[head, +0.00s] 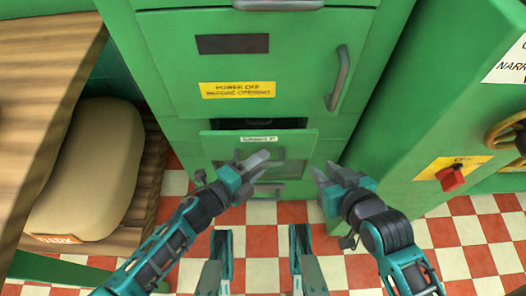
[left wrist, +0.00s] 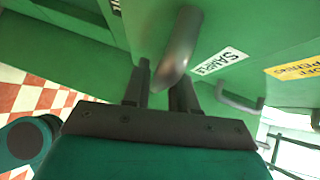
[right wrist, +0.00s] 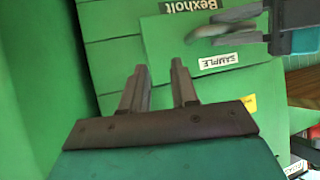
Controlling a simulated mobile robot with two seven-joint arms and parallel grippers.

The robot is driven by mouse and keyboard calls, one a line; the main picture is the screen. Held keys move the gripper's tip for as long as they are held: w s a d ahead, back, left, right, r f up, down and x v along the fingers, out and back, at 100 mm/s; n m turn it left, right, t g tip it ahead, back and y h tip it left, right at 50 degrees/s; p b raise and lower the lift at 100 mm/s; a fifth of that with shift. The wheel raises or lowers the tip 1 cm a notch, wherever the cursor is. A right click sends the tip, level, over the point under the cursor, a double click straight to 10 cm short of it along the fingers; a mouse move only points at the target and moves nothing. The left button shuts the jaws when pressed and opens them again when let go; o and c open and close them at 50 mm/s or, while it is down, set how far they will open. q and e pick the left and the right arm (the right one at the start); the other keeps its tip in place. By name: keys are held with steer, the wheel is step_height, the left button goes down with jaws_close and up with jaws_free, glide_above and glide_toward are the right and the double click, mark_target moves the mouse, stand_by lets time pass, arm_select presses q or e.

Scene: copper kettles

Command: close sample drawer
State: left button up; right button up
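The sample drawer (head: 300,140) is green with a white label and stands partly pulled out of the green cabinet. A dark gap shows above its front in the head view. Its grey handle (left wrist: 183,40) also shows in the right wrist view (right wrist: 202,30). My left gripper (head: 262,163) is at this handle, its fingers apart on either side of it; contact is unclear. My right gripper (head: 325,172) is open and empty, right of the drawer. The drawer front (right wrist: 165,45) lies beyond its fingertips in the right wrist view.
An upper cabinet front with a yellow warning label (head: 238,90) has a vertical handle (head: 340,78). A green housing with a red switch (head: 451,178) stands right. A stuffed sack (head: 88,165) sits on a wooden shelf at left. Checkered floor (head: 360,270) is clear in front.

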arm_select(q)
steer(key=shift+w+d, duration=0.1)
steer(key=shift+d, duration=0.05)
steer(key=shift+c, duration=0.3)
jaws_close()
